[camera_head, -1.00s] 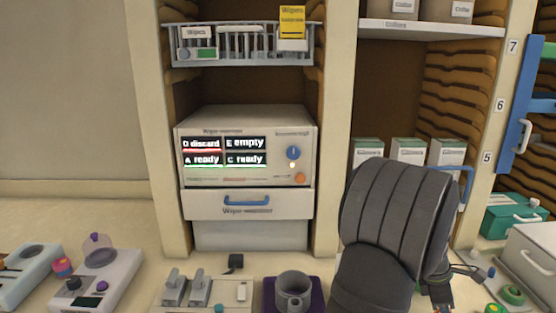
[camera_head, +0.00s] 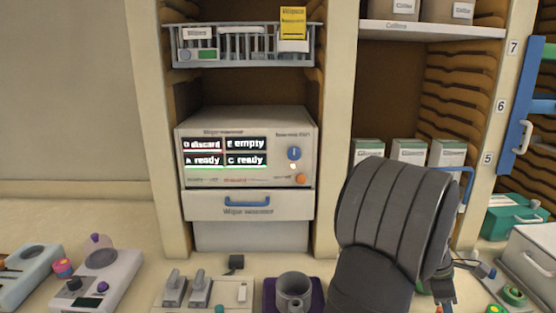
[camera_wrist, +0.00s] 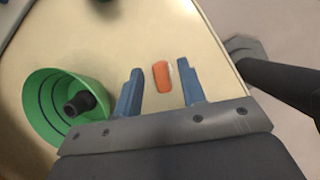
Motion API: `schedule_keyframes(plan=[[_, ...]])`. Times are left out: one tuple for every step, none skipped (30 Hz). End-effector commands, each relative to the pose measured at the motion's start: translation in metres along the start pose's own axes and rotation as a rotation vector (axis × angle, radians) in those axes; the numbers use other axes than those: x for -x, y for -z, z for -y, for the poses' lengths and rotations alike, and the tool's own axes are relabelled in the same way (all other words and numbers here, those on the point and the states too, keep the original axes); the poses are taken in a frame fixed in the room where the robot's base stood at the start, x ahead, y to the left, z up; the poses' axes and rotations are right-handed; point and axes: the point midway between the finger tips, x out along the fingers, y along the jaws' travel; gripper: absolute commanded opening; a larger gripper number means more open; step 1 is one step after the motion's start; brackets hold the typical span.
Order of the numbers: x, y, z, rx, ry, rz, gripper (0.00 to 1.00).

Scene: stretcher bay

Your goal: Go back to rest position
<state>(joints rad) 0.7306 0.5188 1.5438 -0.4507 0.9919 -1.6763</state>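My gripper (camera_wrist: 159,70) is open in the wrist view, its two blue fingers well apart. An orange block-like item (camera_wrist: 161,75) shows in the gap between the fingertips, on the pale surface; neither finger appears to touch it. I cannot tell the height of the fingers above it. In the head view my dark padded arm fills the lower right, and the fingers cannot be made out there.
A green cone-shaped cup (camera_wrist: 50,122) is close left of the fingers. In the head view a warmer (camera_head: 245,120) with a blue-handled drawer (camera_head: 270,207) stands at the back.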

Motion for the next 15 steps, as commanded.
schedule_keyframes(plan=[[-0.01, 0.005, 0.001, 0.002, 0.005, -0.002, 0.37], [-0.016, 0.007, 0.001, 0.002, 0.005, -0.002, 0.37], [-0.008, 0.006, 0.0, 0.0, -0.002, 0.001, 0.37], [0.0, 0.006, -0.001, -0.001, -0.004, 0.001, 0.37], [0.007, 0.005, -0.001, -0.001, -0.005, 0.002, 0.37], [0.015, 0.005, -0.001, 0.0, -0.005, 0.002, 0.37], [0.021, 0.005, -0.001, 0.0, -0.004, 0.002, 0.37], [0.027, 0.005, -0.001, 0.001, -0.005, 0.002, 0.37], [0.035, 0.005, -0.001, 0.001, -0.003, 0.002, 0.37], [0.041, 0.005, -0.001, 0.001, -0.003, 0.002, 0.37], [0.047, 0.005, -0.001, 0.0, -0.003, 0.001, 0.37], [0.056, 0.005, -0.001, 0.0, -0.005, 0.001, 0.37], [0.061, 0.006, -0.001, 0.0, -0.004, 0.001, 0.37], [0.067, 0.006, -0.001, 0.0, -0.004, 0.001, 0.37], [0.075, 0.006, -0.001, 0.0, -0.003, 0.001, 0.37]])
